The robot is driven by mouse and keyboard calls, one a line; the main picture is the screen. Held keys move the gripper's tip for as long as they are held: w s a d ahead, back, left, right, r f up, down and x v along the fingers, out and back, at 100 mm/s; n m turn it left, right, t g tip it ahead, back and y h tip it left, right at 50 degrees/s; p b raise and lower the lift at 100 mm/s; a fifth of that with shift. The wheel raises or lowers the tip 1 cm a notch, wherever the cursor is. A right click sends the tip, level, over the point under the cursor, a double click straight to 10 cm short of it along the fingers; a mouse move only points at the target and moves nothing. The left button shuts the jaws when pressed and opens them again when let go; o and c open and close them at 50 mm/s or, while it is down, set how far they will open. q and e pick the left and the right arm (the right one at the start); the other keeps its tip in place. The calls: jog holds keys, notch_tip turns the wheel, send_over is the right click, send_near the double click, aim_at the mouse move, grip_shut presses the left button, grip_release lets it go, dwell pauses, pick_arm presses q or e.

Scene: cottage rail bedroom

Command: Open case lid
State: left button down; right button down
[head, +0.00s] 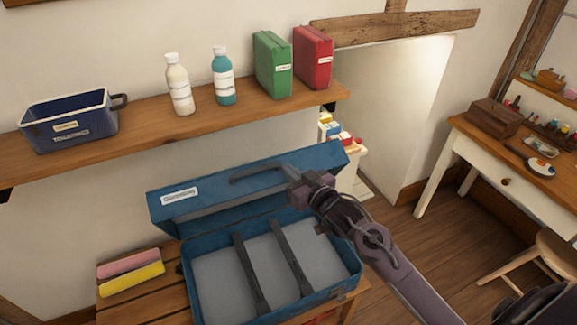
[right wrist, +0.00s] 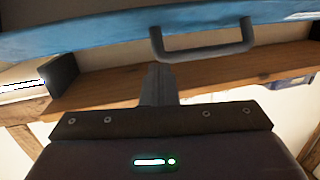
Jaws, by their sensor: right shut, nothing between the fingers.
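The blue case (head: 354,262) stands on a slatted wooden bench in the head view, with its grey inside and two dark straps showing. Its lid (head: 220,198) is raised and tilted back over the rear edge, with a white label and a dark handle (head: 258,174). My right gripper (head: 296,178) is at the lid's right part, by the right end of the handle. In the right wrist view its fingers (right wrist: 158,84) are shut and empty, just below the handle (right wrist: 203,52) and the blue lid (right wrist: 100,30). I cannot tell whether they touch the lid. My left gripper is not in view.
A shelf (head: 140,115) above the case holds a blue bin (head: 68,120), two bottles, a green box (head: 272,64) and a red box (head: 313,57). Pink and yellow pieces (head: 130,273) lie left of the case.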

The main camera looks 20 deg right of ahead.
jog(key=shift+w+a+f, duration=0.1)
jog(key=shift+w+a, duration=0.05)
jog(key=shift+w, duration=0.55)
